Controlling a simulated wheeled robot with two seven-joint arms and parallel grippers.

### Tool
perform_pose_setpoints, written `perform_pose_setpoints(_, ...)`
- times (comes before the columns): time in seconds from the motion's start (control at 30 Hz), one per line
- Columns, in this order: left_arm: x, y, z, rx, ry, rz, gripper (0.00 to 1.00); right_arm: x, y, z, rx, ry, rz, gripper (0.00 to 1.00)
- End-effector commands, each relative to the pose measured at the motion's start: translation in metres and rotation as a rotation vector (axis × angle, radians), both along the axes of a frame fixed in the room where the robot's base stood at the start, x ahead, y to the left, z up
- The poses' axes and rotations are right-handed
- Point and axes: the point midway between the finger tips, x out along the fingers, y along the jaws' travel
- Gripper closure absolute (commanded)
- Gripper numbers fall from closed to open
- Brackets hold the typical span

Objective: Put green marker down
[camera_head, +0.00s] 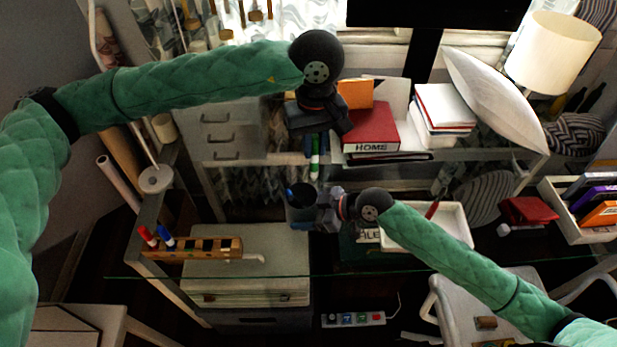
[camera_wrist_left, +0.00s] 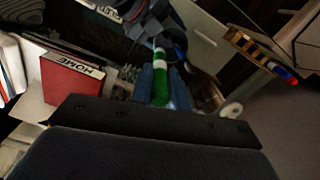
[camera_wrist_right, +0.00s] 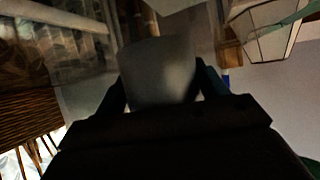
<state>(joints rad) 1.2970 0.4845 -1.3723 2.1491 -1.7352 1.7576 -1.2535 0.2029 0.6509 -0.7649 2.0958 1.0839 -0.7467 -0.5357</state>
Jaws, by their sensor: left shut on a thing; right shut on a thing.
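The green marker (camera_head: 315,162), with a white band, is gripped upright in my left gripper (camera_head: 315,146), above the glass desk. In the left wrist view the marker (camera_wrist_left: 160,75) stands between the blue fingers. My right gripper (camera_head: 312,212) is shut on a dark cup (camera_head: 299,194) below the marker. In the right wrist view the cup (camera_wrist_right: 158,72) is a blurred grey shape between the fingers. The marker's lower end is just above the cup in the head view; I cannot tell whether they touch.
A wooden rack (camera_head: 200,249) with a red and a blue marker stands on the left. A white tray (camera_head: 455,221) lies right of the cup. A red HOME box (camera_head: 372,128) and a book stack (camera_head: 443,105) are on the shelf. The glass between rack and cup looks clear.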

Motion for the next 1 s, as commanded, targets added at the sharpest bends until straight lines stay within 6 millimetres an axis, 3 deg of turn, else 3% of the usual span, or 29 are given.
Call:
perform_pose_setpoints(0.13, 0.0, 0.001, -0.024, 0.0, 0.002, 0.0, 1.0, 0.0, 0.0, 0.0, 0.0, 0.0, 0.0, 0.4)
perform_pose_setpoints(0.37, 0.0, 0.0, -0.04, 0.0, 0.001, 0.0, 1.0, 0.0, 0.0, 0.0, 0.0, 0.0, 0.0, 0.4)
perform_pose_setpoints(0.63, 0.0, 0.001, -0.071, 0.001, 0.001, 0.0, 1.0, 0.0, 0.0, 0.0, 0.0, 0.0, 0.0, 0.4)
perform_pose_setpoints(1.0, 0.0, 0.001, -0.075, 0.0, 0.0, -0.001, 1.0, 0.0, 0.0, 0.0, 0.0, 0.0, 0.0, 0.4)
